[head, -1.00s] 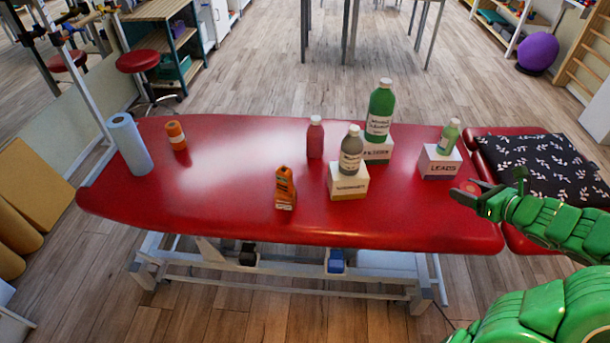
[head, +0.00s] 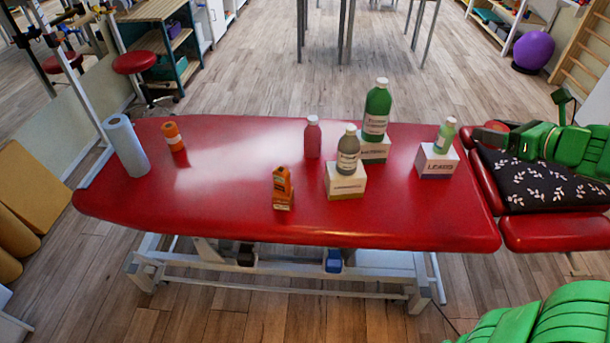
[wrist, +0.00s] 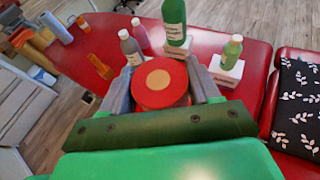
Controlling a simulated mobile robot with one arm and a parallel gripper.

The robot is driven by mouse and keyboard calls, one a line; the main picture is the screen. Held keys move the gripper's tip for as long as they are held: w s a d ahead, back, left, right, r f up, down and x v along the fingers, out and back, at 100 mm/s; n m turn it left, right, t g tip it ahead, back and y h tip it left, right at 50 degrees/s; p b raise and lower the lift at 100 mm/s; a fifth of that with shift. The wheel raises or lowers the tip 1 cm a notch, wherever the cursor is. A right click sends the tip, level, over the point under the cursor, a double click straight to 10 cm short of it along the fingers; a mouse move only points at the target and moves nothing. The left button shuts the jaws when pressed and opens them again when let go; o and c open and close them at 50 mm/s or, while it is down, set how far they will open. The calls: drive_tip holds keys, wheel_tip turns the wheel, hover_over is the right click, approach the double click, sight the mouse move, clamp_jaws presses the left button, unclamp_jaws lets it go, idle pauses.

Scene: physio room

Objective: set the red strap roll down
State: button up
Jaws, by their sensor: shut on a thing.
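The red strap roll (wrist: 160,98) shows in the wrist view as a red disc with a tan centre. My gripper (wrist: 166,72) is shut on it, with one grey finger on each side. In the head view my gripper (head: 488,132) is at the right end of the red treatment table (head: 400,215), close to the black leaf-patterned cushion (head: 540,178). The roll is hard to make out there, against the dark fingers. Whether the roll touches anything below is hidden.
A small green bottle (head: 445,134) stands on a white LEADS box (head: 437,163), left of my gripper. A large green bottle (head: 376,110), a grey bottle (head: 348,152), a pink bottle (head: 312,138) and an orange carton (head: 282,187) stand further left. The table's left middle is clear.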

drive_tip(key=w+a+m+t+h, duration=0.1)
drive_tip(key=w+a+m+h, duration=0.1)
drive_tip(key=w+a, duration=0.75)
drive_tip(key=w+a+m+t+h, duration=0.1)
drive_tip(key=w+a, duration=0.3)
drive_tip(key=w, duration=1.1)
drive_tip(key=w+a+m+h, duration=0.15)
drive_tip(key=w+a, duration=0.25)
drive_tip(key=a, duration=0.4)
drive_tip(key=w+a+m+h, duration=0.1)
drive_tip(key=w+a+h, duration=0.15)
drive_tip(key=a, duration=0.55)
drive_tip(key=m+h, duration=0.5)
hover_over(266, 177)
wheel_tip(266, 177, down, 39)
drive_tip(key=shift+r, duration=0.1)
drive_tip(key=shift+f, duration=0.2)
idle(0.3)
